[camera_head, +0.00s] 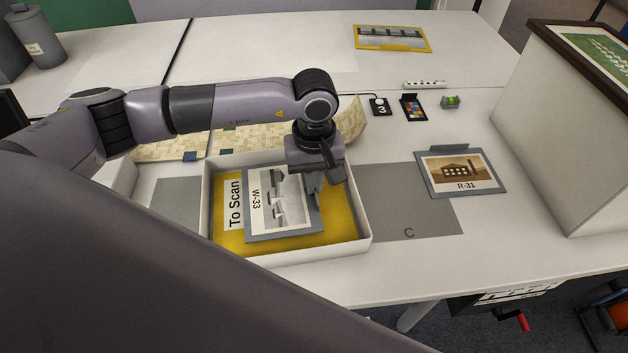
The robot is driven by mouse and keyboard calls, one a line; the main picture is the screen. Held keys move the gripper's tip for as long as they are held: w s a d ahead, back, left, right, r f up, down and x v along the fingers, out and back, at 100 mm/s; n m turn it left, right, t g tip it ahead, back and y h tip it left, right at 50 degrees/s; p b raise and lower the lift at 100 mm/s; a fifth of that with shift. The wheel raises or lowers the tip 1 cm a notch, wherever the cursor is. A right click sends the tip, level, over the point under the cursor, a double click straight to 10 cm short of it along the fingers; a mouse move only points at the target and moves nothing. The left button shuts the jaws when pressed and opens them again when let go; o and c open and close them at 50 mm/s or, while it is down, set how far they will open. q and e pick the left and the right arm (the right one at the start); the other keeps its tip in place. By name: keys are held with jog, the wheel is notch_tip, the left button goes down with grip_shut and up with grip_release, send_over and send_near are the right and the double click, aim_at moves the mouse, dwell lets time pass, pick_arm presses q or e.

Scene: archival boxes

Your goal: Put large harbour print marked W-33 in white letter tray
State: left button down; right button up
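The print marked W-33 (270,200) has a grey border and a black-and-white picture, turned so its lettering runs sideways. It is within the walls of the white tray (357,208), over the yellow floor beside a "To Scan" label (234,204). I cannot tell whether it lies flat on the floor or is slightly raised. My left gripper (314,188) points down at the print's right edge, with its fingers close together there. The fingers and wrist hide part of that edge, so a hold on it cannot be made out. My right gripper is not in view.
A print marked R-31 (460,172) lies right of a grey mat marked C (412,215). A yellow-bordered picture (392,38) lies at the back. A colour card (413,107) and a small green item (451,102) lie behind. A large pale box (560,120) stands at the right.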

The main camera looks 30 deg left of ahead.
pick_arm(q)
jog(key=shift+f, duration=0.4)
jog(key=shift+f+b, duration=0.6)
jog(key=shift+b, duration=0.15)
jog(key=c, duration=1.7)
grip_release()
jog(key=o, duration=0.3)
jog(key=shift+o, duration=0.2)
jog(key=shift+r, duration=0.15)
